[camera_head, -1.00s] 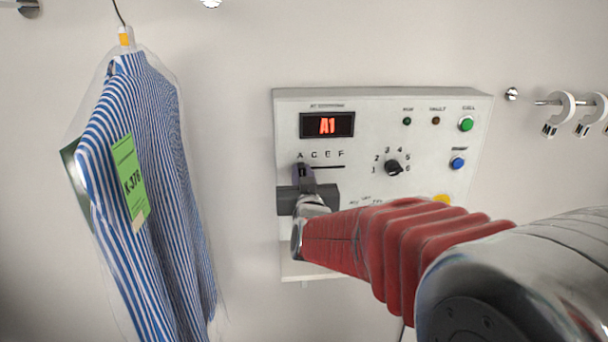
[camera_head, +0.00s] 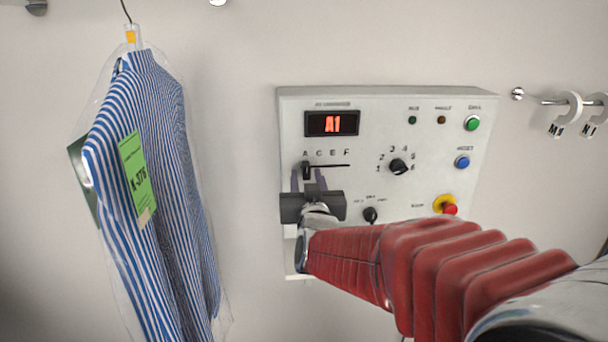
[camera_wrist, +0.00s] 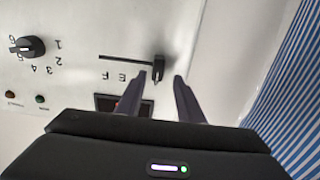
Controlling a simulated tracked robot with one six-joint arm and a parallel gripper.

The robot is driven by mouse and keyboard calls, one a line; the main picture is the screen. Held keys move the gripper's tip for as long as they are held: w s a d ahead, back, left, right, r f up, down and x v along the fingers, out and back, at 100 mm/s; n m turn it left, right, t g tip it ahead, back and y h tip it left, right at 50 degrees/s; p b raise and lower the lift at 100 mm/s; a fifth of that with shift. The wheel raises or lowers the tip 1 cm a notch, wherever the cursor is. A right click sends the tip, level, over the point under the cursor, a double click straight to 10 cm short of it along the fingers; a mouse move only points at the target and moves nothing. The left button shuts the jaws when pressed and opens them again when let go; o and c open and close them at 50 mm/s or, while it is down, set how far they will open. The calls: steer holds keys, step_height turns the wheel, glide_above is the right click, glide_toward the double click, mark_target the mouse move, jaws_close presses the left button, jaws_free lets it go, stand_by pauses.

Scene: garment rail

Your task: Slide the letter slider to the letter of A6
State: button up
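The letter slider (camera_head: 306,170) is a small black knob at the left end of its slot, by the letter A. In the wrist view the slider knob (camera_wrist: 159,68) stands between my two fingertips, closer to the left one, with a gap on the right. My gripper (camera_head: 308,184) is open in front of the panel, its fingers on either side of the knob; it also shows in the wrist view (camera_wrist: 166,80). The display (camera_head: 332,123) reads A1 in red. The slot (camera_head: 335,166) runs right under the letters.
The control panel (camera_head: 380,98) also has a green button (camera_head: 472,123), a blue button (camera_head: 462,161), a red emergency knob (camera_head: 449,209) and a small black switch (camera_head: 370,215). A striped shirt (camera_head: 165,180) hangs at left.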

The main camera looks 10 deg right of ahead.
steer(key=s+a, duration=0.1)
steer(key=s, duration=0.9)
steer(key=shift+a, duration=0.35)
steer(key=shift+s, duration=0.1)
steer(key=s+a+f+n+g+y, duration=0.1)
steer(key=s+a+f+g+y, duration=0.2)
steer(key=f, duration=0.4)
steer(key=s+a+f+n+g+y, duration=0.1)
steer(key=s+a+f+g, duration=0.25)
steer(key=f+g, duration=0.2)
steer(key=s+d+g+h, duration=0.1)
steer(key=s+d+g, duration=0.2)
steer(key=s, duration=1.3)
steer(key=d, duration=0.3)
steer(key=shift+r+g, duration=0.25)
steer(key=shift+g, duration=0.1)
steer(key=shift+c, duration=0.4)
stand_by(2.4)
